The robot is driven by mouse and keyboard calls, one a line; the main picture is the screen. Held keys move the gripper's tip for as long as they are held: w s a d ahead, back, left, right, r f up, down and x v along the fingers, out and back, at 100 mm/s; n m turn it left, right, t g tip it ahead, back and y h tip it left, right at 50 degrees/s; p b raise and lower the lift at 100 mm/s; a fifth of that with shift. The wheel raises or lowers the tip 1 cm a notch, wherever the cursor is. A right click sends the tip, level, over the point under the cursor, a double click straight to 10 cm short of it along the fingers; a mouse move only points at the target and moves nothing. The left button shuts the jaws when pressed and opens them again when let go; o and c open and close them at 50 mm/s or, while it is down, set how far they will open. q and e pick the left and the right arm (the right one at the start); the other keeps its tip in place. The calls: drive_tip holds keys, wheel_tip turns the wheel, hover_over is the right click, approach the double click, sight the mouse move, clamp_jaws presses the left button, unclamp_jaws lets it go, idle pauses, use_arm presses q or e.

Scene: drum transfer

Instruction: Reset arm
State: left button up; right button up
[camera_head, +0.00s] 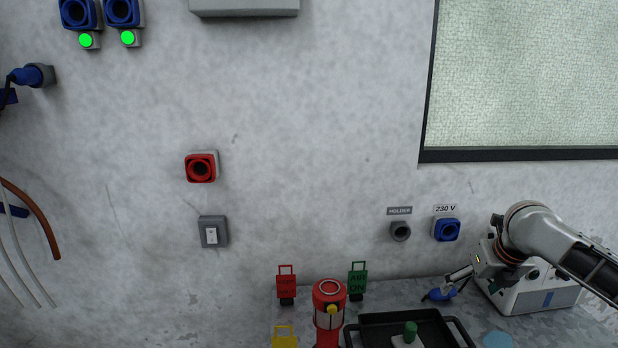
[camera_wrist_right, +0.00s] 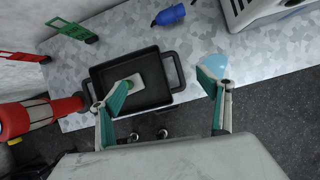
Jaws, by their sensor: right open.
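My right arm comes in from the right in the head view. Its gripper (camera_head: 460,275) is above the grey worktop (camera_head: 395,293), in front of a white-grey machine and near a blue plug (camera_head: 441,294). In the right wrist view the gripper (camera_wrist_right: 160,92) has its two teal-padded fingers wide apart, with nothing between them. The black tray (camera_wrist_right: 122,68) with a green-knobbed white block (camera_wrist_right: 128,86) shows beyond and below the fingers. My left gripper is in neither view.
A red cylinder (camera_head: 329,291) stands left of the black tray (camera_head: 378,321). Red (camera_head: 286,286), green (camera_head: 357,281) and yellow (camera_head: 284,337) tags stand nearby. The white-grey machine (camera_head: 540,290) sits at the right. A holder (camera_head: 400,231) and blue socket (camera_head: 447,229) are on the wall.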

drive_tip(key=s+a+f+m+t+y, duration=0.1)
drive_tip(key=s+a+f+m+t, duration=0.1)
drive_tip(key=s+a+f+m, duration=1.1)
drive_tip(key=s+d+f+m+h, duration=0.2)
drive_tip(key=s+d+m+h, duration=0.1)
drive_tip(key=s+d+m, duration=0.45)
drive_tip(key=s+d+f+m+h, duration=0.35)
drive_tip(key=s+m, duration=0.45)
drive_tip(key=s, duration=0.3)
drive_tip(key=a+f+m+t+y+b, duration=0.1)
drive_tip(key=a+f+y+b, duration=0.3)
drive_tip(key=a+f, duration=0.4)
drive_tip(key=a+f+m+t+y+b, duration=0.2)
drive_tip(key=a+f+y+b, duration=0.2)
drive_tip(key=a+f, duration=0.4)
wheel_tip(320, 180, down, 5)
drive_tip(key=shift+w+f+b, duration=0.2)
drive_tip(key=shift+w+b, duration=0.1)
drive_tip(key=shift+b, duration=0.05)
